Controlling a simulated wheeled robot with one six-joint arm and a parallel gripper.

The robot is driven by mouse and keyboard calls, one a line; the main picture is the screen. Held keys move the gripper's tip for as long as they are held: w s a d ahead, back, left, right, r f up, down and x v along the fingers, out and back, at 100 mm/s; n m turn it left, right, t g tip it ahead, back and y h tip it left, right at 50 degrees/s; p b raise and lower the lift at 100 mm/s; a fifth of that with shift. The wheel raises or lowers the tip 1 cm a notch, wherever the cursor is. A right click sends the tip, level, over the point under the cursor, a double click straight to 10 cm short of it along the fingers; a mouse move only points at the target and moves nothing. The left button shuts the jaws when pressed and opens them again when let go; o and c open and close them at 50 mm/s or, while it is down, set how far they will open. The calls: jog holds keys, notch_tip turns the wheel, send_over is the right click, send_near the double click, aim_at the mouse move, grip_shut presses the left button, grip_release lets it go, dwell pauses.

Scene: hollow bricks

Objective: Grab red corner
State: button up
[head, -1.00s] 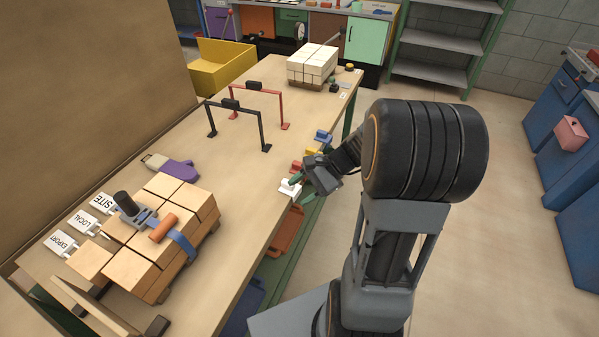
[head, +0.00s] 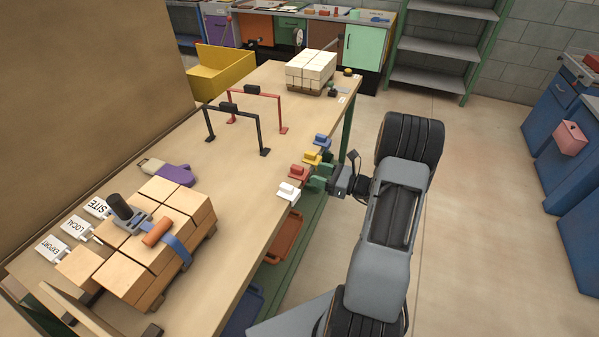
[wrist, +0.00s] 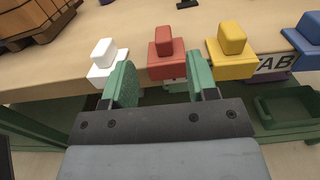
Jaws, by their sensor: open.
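The red corner (wrist: 166,58) is a small red block with a raised knob, at the table's edge, between a white corner (wrist: 104,62) and a yellow corner (wrist: 231,51). In the head view the red corner (head: 298,173) sits on the near right edge of the table. My gripper (wrist: 158,86) is open and empty. In the wrist view its two green fingers stand on either side of the red corner's lower front, and I cannot tell if they touch it. In the head view my gripper (head: 319,178) is at the table edge just right of the red corner.
A blue corner (head: 322,140) sits farther along the edge. Strapped tan bricks (head: 150,235) stand on the near table, and pale bricks (head: 311,70) at the far end. Black (head: 238,109) and red arches stand mid-table. The floor right of my arm is clear.

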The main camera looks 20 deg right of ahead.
aim_at(303, 169)
jog(key=shift+p+x, duration=0.5)
jog(key=shift+x, duration=3.25)
jog(key=shift+w+d+f, duration=0.1)
jog(key=shift+f, duration=0.05)
jog(key=shift+c, duration=0.5)
grip_shut()
